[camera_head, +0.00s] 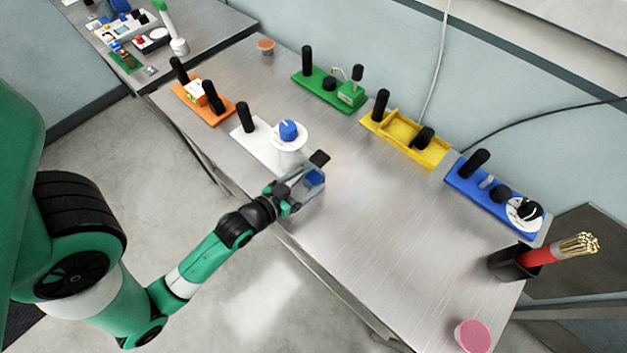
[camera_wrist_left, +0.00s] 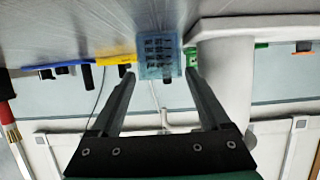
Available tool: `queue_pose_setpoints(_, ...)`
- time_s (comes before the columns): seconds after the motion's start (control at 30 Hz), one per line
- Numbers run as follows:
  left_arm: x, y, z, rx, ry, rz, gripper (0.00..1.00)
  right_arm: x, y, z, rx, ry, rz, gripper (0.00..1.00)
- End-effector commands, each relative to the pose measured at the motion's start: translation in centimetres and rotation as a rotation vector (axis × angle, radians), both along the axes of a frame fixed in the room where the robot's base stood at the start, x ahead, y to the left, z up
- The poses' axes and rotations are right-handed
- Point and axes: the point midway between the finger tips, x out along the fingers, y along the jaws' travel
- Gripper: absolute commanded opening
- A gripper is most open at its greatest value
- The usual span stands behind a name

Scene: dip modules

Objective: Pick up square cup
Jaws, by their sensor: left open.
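The square cup, a small blue see-through box, (camera_head: 315,179) stands on the metal table near its front edge, just right of the white module. In the left wrist view the cup (camera_wrist_left: 158,57) shows straight ahead, at the ends of the two fingers. My left gripper (camera_head: 304,176) is open, with its fingers at the cup, one toward each side. I cannot tell whether either finger touches it. My right gripper is not in view.
The white module (camera_head: 262,152) with a blue knob is close beside the left gripper. Orange (camera_head: 183,94), green (camera_head: 325,92), yellow (camera_head: 400,140) and blue (camera_head: 470,188) modules stand farther off. A black holder (camera_head: 508,263) and pink cup (camera_head: 472,337) are at right. The table's middle is clear.

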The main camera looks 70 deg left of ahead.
Motion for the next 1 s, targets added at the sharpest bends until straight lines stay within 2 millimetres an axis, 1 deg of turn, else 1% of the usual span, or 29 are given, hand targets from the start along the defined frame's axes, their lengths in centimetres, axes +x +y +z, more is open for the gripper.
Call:
queue_pose_setpoints(0.03, 0.8, 0.5, -0.7, 0.000, -0.002, 0.002, 0.80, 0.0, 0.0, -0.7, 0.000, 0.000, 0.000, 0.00)
queue_pose_setpoints(0.1, 1.7, 1.0, -1.1, 0.000, -0.002, 0.001, 0.80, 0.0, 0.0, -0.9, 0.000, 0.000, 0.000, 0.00)
queue_pose_setpoints(0.2, 2.5, 1.4, -1.3, 0.000, -0.001, 0.000, 0.80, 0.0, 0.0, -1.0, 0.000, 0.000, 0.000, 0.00)
queue_pose_setpoints(0.4, 2.5, 1.5, -1.2, 0.000, 0.000, 0.000, 0.80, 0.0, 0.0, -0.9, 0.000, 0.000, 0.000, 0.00)
queue_pose_setpoints(0.43, 2.5, 1.5, -1.2, -0.001, 0.000, 0.000, 0.78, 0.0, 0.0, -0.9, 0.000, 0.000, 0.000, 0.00)
queue_pose_setpoints(0.57, 2.5, 1.5, -1.2, -0.001, 0.000, 0.000, 0.55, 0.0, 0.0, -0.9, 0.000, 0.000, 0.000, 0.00)
queue_pose_setpoints(0.6, 2.5, 1.5, -1.2, -0.001, 0.000, 0.000, 0.48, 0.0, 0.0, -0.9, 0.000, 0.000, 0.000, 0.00)
queue_pose_setpoints(0.67, 2.5, 1.5, -1.2, -0.001, 0.000, 0.000, 0.37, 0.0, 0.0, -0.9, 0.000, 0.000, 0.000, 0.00)
queue_pose_setpoints(0.7, 2.5, 1.5, -1.2, -0.001, 0.000, 0.000, 0.30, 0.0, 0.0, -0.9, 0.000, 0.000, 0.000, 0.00)
queue_pose_setpoints(0.77, 2.5, 1.5, -1.2, -0.001, 0.000, 0.000, 0.19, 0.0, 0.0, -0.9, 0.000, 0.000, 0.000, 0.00)
queue_pose_setpoints(0.8, 2.5, 1.5, -1.2, -0.001, 0.000, 0.000, 0.12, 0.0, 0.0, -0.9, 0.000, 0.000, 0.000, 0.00)
queue_pose_setpoints(1.0, 2.5, 1.5, -1.2, -0.001, 0.000, 0.000, 0.11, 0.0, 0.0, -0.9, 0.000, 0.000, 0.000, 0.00)
